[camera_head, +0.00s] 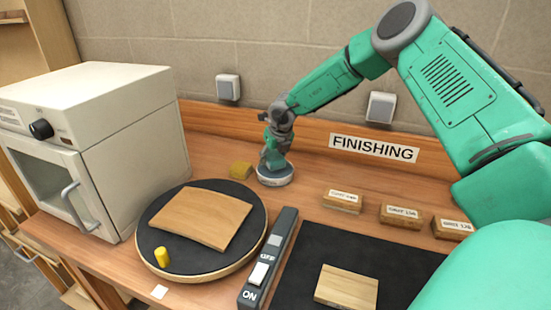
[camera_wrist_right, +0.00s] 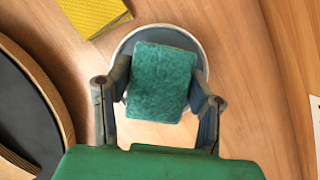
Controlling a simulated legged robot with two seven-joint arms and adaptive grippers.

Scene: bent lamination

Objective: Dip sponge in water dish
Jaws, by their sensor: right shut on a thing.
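A green sponge (camera_wrist_right: 161,82) is held between the fingers of my right gripper (camera_wrist_right: 160,98), which is shut on it. The sponge is over the round white water dish (camera_wrist_right: 195,42) in the wrist view; whether it touches the water cannot be told. In the head view my right gripper (camera_head: 272,160) points down at the dish (camera_head: 275,181), at the back middle of the bench, and hides most of the sponge. My left gripper is not in view.
A yellow block (camera_head: 241,170) lies just left of the dish. A round black turntable (camera_head: 158,212) carries a bent wooden sheet (camera_head: 205,216) and a yellow peg (camera_head: 162,257). Grit blocks (camera_head: 342,201), a switch bar (camera_head: 268,262), a black mat (camera_head: 390,262) and a white oven (camera_head: 110,130) stand around.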

